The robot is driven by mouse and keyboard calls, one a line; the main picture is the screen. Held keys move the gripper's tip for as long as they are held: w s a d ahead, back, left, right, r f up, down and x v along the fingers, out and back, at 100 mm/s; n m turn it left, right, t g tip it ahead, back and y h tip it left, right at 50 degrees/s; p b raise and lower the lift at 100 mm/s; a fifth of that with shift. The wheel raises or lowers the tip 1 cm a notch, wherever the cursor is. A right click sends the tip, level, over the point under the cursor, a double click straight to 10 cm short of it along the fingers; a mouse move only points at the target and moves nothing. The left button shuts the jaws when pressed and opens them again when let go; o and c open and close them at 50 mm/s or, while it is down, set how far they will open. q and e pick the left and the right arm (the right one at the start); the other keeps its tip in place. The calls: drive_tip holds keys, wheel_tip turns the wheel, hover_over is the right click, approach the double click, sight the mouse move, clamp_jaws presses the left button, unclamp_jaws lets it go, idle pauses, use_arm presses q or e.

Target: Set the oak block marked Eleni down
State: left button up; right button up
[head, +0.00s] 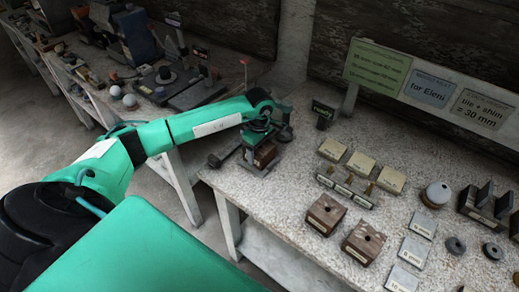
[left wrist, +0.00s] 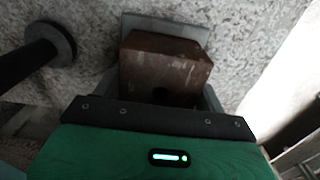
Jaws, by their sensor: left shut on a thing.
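My left gripper (head: 262,142) is at the left end of the speckled table (head: 290,180), pointing down, shut on a reddish-brown wooden block (head: 265,154). In the left wrist view the block (left wrist: 165,62) sits between the fingers, with pale marks on its face and a dark hole near the palm. No name is readable on it. A flat grey plate (left wrist: 190,25) lies under or just behind the block; I cannot tell whether they touch. The plate also shows at the block's foot in the head view (head: 250,168). My right gripper is out of view.
Two similar holed blocks (head: 325,214) (head: 363,241) stand mid-table, near cream blocks (head: 361,163) and grey labelled plates (head: 413,250). A sign reads "for Eleni" (head: 430,91). A dark round-based thing (left wrist: 50,42) stands close left of the gripper. Bare tabletop lies right of it.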

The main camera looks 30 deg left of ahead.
use_arm(q)
drive_tip(key=shift+f, duration=0.2)
drive_tip(key=o, duration=1.2)
drive_tip(key=shift+c, duration=0.2)
drive_tip(key=shift+o, duration=0.5)
drive_tip(key=shift+r+p, duration=0.65)
drive_tip(key=shift+r, duration=1.35)
